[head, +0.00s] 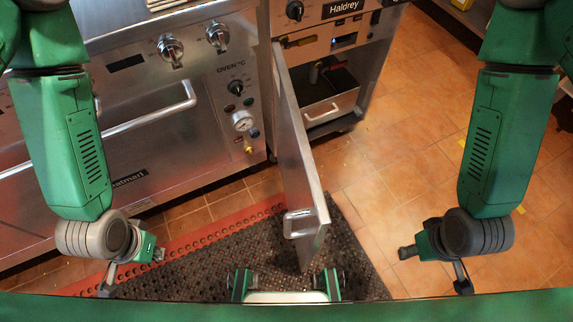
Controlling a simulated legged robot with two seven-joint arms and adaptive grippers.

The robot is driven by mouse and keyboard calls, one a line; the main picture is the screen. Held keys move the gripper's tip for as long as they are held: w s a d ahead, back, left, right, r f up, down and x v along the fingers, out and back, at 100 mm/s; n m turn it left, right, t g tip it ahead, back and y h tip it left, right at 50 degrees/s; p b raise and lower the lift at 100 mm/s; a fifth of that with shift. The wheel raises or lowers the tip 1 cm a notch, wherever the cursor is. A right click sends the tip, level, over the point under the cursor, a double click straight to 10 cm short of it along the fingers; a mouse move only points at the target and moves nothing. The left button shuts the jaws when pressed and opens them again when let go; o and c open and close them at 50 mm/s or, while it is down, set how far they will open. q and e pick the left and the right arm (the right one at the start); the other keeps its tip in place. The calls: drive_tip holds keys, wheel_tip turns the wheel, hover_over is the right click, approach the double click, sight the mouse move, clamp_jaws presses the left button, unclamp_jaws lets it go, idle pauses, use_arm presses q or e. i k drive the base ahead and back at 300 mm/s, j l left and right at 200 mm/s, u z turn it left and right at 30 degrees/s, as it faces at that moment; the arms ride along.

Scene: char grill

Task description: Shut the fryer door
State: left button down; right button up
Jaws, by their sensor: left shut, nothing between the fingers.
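The fryer (340,38), marked Haldrey, stands at the top, right of the oven. Its metal door (297,150) is swung wide open toward me and seen nearly edge-on. The open cabinet shows a dark inside with a metal part and a handle. My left gripper (133,270) is shut and empty at the lower left, well left of the door and apart from it. My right gripper (436,268) is at the lower right, apart from the door, touching nothing visible; its finger opening is unclear.
A steel oven (170,120) with knobs, a gauge and a long bar handle stands left of the fryer. A black perforated mat (230,255) with a red edge lies under the door. Tiled floor (400,170) right of the door is clear.

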sight(308, 216)
drive_tip(key=k+j, duration=0.35)
drive_tip(key=k+j+u, duration=0.1)
drive_tip(key=k, duration=0.25)
drive_tip(key=k+j+u, duration=0.1)
drive_tip(key=k, duration=0.25)
